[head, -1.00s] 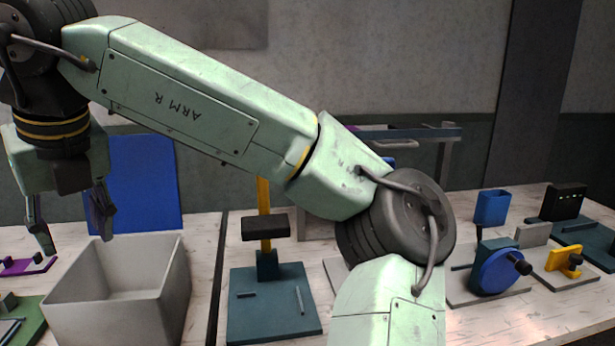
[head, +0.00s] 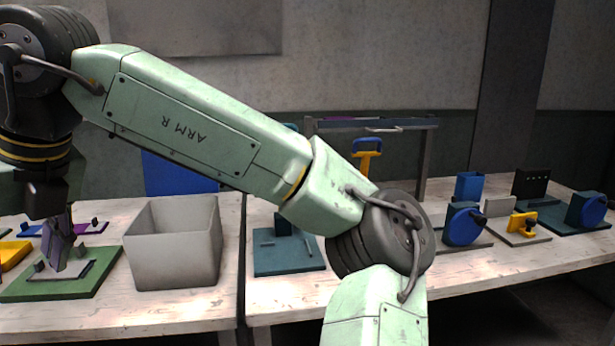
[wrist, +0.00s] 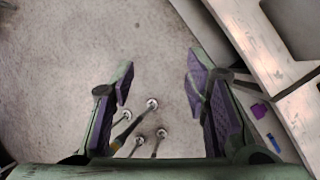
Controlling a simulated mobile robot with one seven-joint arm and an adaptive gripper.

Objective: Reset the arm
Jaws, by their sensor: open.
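My pale green arm crosses the head view from the lower right to the upper left, bent at a dark round joint.
A grey open box (head: 172,250) stands on the left bench (head: 110,315) beside a green board (head: 62,280). Blue crank devices (head: 463,226) stand on the right bench. Bare floor (wrist: 75,45) fills much of the wrist view, with the bench edge (wrist: 262,60) at right.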

